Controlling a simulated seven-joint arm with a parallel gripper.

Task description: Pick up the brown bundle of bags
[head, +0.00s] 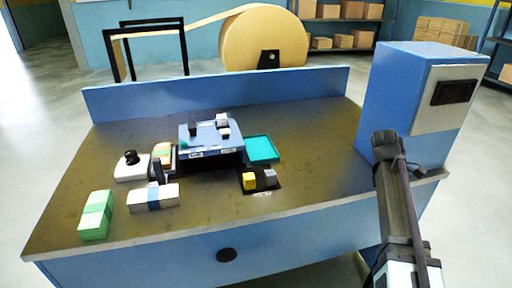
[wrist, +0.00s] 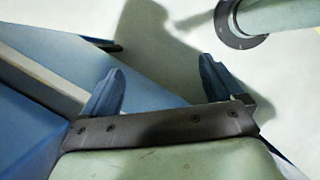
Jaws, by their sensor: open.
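The brown bundle of bags (head: 162,150) is a small tan block on the left half of the table in the head view. It stands beside the blue-topped machine (head: 213,134), and dark parts in front hide some of it. The wrist view does not show the bundle. My gripper (wrist: 161,66) shows in the wrist view with two blue fingers spread wide and nothing between them. Pale floor and blue panels lie beyond the fingers. In the head view my arm rises at the right edge of the table, far from the bundle; I cannot make out the fingers there.
A green bundle (head: 96,216), a white bundle with a blue band (head: 154,197) and a white box with a black knob (head: 131,167) lie near the brown one. A blue cabinet (head: 407,90) stands at right.

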